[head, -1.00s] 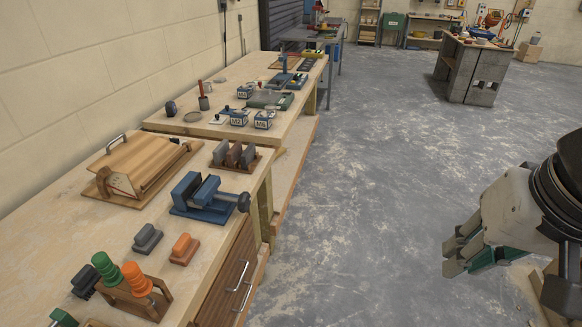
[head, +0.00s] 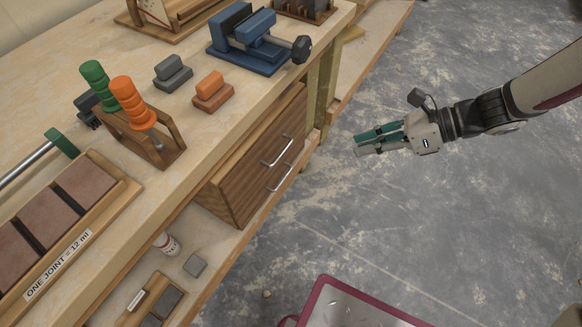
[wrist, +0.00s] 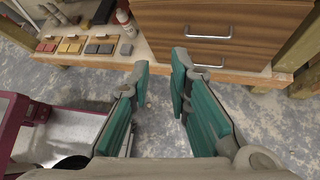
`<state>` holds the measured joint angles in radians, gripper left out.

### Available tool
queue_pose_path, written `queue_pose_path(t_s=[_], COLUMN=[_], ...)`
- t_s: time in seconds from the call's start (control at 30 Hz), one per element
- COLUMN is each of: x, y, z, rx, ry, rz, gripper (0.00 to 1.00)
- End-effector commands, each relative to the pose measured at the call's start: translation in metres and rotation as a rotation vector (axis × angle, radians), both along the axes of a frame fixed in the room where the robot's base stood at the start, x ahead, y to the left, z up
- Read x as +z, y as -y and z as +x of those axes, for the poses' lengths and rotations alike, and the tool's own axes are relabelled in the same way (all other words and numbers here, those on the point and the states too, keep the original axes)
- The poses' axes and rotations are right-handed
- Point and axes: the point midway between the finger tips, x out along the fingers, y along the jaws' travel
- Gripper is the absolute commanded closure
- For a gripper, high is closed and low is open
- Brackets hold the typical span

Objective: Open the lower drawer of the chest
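The wooden chest (head: 245,178) stands on the low shelf under the workbench top, with two drawer fronts facing the open floor. Its upper handle (head: 277,150) and lower handle (head: 280,177) are silver bars. Both drawers look shut. My gripper (head: 362,144) is over the floor to the right of the chest, apart from it, with its fingers pointing towards it. In the wrist view my gripper (wrist: 160,75) has its fingers spread with nothing between them.
The lower shelf carries a white bottle (head: 167,243) and a sample board (head: 150,305). A maroon-rimmed tub (head: 325,282) stands on the floor below. Floor around my gripper is clear.

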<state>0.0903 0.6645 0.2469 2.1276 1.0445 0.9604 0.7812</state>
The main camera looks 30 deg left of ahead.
Motion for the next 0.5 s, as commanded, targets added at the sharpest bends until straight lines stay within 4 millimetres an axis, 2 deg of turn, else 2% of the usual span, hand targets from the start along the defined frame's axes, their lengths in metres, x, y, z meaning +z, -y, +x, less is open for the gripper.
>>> queue_pose_path(t_s=[0.03,0.3,0.5], x=[-0.034,-0.162,-0.260], y=[-0.009,-0.053,-0.077], z=[0.007,0.030,0.034], rx=[-0.058,-0.383,-0.620], ry=[-0.087,-0.544,-0.887], rz=[0.023,0.116,0.165], gripper=[0.82,0.82,0.82])
